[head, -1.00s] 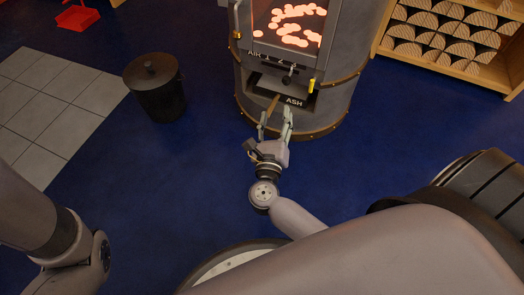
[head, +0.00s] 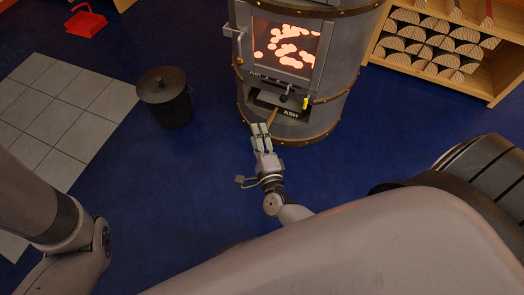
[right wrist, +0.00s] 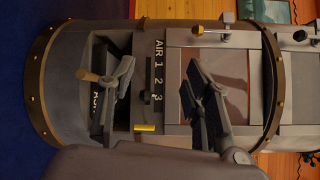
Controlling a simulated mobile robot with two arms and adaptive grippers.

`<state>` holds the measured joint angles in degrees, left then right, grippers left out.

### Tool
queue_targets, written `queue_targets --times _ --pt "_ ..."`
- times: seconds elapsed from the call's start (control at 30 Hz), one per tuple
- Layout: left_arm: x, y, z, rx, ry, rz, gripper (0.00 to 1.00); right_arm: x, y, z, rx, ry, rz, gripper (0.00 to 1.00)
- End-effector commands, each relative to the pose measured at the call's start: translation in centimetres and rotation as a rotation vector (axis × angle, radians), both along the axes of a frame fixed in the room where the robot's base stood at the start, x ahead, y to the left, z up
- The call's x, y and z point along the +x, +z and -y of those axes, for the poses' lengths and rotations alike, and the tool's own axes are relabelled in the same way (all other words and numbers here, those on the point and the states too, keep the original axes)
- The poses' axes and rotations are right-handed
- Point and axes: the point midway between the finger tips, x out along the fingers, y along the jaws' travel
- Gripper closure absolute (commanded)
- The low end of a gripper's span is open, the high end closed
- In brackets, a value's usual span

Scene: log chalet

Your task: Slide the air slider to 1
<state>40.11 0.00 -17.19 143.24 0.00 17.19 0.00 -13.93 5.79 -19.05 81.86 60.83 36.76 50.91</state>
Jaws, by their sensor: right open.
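In the right wrist view the gripper (right wrist: 160,90) is open, fingers on either side of the scale, with nothing held. My left gripper is out of view.
The ash drawer with its wooden handle (head: 271,117) is just beyond my right fingertips. A yellow handle (head: 305,103) stands right of the knob. A lidded black bucket (head: 165,97) stands left on the blue floor. A firewood rack (head: 490,92) is at the right.

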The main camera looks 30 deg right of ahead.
Motion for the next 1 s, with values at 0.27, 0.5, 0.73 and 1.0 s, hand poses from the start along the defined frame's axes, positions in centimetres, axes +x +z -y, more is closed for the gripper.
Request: queue_targets --times 0.27,0.5,0.73,1.0 --pt "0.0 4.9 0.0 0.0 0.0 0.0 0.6 -1.4 -0.1 -1.3 -0.222 0.121 -0.14 0.54" --pt "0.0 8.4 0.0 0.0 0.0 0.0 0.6 -3.4 -1.2 -2.2 -0.41 0.239 -0.263 0.54" --pt "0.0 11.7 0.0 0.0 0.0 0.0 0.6 -5.8 -2.3 -2.7 -0.58 0.359 -0.378 0.54" --pt "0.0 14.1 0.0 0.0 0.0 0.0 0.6 -8.4 -3.6 -3.0 -0.719 0.47 -0.474 0.54"
